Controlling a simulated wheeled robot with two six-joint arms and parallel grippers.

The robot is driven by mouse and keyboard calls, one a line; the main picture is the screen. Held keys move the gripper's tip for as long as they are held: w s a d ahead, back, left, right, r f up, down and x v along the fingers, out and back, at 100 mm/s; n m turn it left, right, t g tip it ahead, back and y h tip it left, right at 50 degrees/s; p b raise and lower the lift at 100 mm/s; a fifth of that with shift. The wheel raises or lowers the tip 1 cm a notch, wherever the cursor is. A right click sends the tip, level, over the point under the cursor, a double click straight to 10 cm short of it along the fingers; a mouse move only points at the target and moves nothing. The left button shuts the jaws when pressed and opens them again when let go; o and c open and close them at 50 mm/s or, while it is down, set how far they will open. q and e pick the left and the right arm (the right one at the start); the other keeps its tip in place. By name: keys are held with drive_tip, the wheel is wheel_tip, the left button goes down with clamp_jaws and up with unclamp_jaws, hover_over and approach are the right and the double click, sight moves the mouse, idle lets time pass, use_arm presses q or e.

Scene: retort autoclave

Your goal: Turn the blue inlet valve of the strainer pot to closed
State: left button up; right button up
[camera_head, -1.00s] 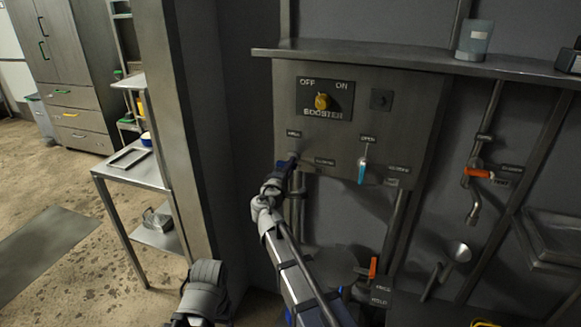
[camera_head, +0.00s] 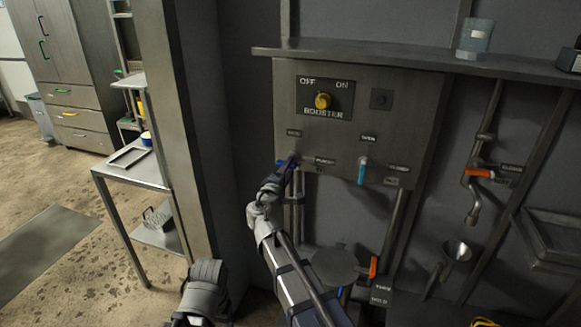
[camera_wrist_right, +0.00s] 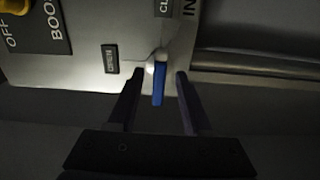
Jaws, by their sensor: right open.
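The blue valve lever (camera_wrist_right: 159,86) shows in the right wrist view, with a pale pivot at its top end on the metal panel. It lies between the two fingers of my right gripper (camera_wrist_right: 157,76), which is open with a gap on both sides. In the head view my right gripper (camera_head: 291,163) is at the lower left of the panel (camera_head: 345,125), and covers most of that lever. A second, lighter blue lever (camera_head: 362,173) hangs down below a label further right on the panel. The left gripper does not show.
A yellow booster knob (camera_head: 322,101) sits above on the panel. Orange-handled valves are at the right (camera_head: 479,172) and below (camera_head: 373,267). A shelf (camera_head: 400,57) juts out over the panel, and a pillar (camera_head: 170,130) stands to the left.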

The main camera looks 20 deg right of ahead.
drive_tip(key=v, duration=0.5)
idle(1.4)
